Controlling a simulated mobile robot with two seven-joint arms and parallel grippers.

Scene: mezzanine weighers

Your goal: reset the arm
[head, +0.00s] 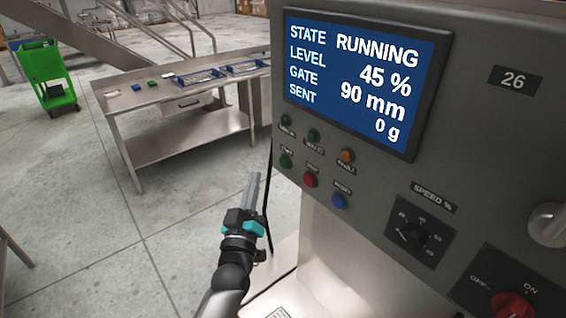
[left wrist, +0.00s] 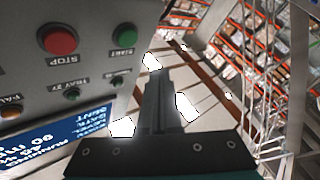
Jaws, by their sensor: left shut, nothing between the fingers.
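My left gripper (head: 254,178) is in the lower middle of the head view, its fingers together and empty, pointing up. It stands in open air just left of the grey control panel (head: 470,90), apart from it as far as I can see. In the left wrist view the closed fingers (left wrist: 160,85) point away from the camera, with the panel's red stop button (left wrist: 58,40) and green start button (left wrist: 124,36) to their left. My right gripper is not in view.
The panel's screen (head: 362,82) reads RUNNING, level 45 %, gate 90 mm, sent 0 g. Below it are several buttons, a speed knob (head: 413,233) and a red off/on switch (head: 511,306). A steel table (head: 150,104) and green cart (head: 48,85) stand behind.

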